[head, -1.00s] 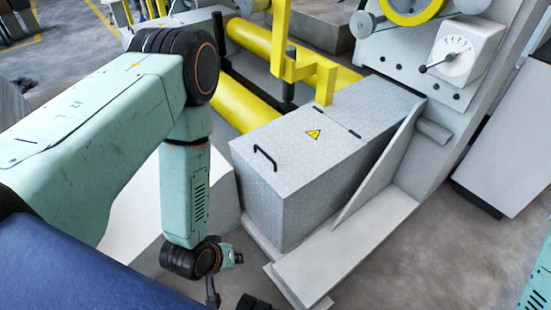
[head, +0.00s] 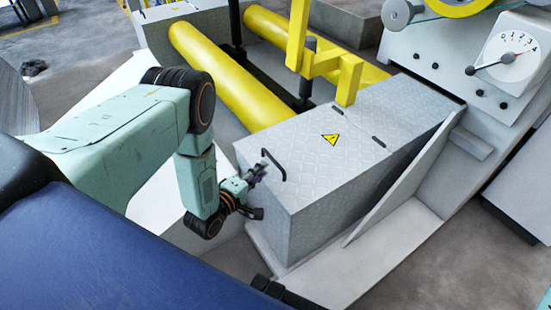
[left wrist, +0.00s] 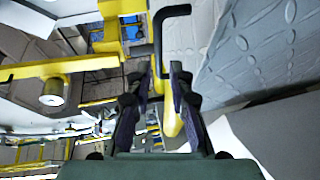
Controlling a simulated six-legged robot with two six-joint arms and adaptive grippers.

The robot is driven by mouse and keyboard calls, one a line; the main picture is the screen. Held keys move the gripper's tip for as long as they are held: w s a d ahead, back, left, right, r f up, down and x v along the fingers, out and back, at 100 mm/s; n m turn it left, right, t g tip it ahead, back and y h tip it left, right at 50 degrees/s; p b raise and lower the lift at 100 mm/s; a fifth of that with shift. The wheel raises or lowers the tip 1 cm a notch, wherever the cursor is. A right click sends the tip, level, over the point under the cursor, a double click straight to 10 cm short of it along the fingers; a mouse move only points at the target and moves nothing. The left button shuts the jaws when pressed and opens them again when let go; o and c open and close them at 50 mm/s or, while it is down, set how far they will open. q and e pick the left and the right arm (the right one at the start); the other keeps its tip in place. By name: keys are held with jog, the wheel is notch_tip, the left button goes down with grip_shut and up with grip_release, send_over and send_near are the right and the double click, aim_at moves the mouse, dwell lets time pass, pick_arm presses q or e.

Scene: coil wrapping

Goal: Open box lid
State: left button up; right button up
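The box (head: 325,215) is a grey metal chest with a diamond-plate lid (head: 365,112). The lid is closed and carries a yellow warning triangle (head: 330,140) and a black handle (head: 276,165) near its front left corner. My left gripper (head: 262,168) is right beside the handle, at the lid's left edge. In the left wrist view, my left gripper (left wrist: 165,66) has its fingers apart, and the black handle (left wrist: 157,38) reaches down between the fingertips. I cannot tell whether they touch it. My right gripper is not in view.
A yellow post frame (head: 345,75) stands behind the lid, with a yellow roller (head: 215,65) at the left. A grey machine panel with a dial (head: 507,58) rises at the right. A slanted light-grey plate (head: 405,180) runs along the box's right side.

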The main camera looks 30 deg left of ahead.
aim_at(273, 159)
pick_arm(q)
jog(key=b+x, duration=0.2)
jog(key=x, duration=0.3)
jog(key=shift+w+d, duration=0.1)
jog(key=shift+w, duration=0.2)
jog(key=shift+w+d+b, duration=0.15)
jog(key=shift+w+b, duration=0.3)
jog(key=shift+w, duration=0.25)
jog(key=shift+w, duration=0.1)
jog(key=shift+c, duration=0.2)
grip_shut()
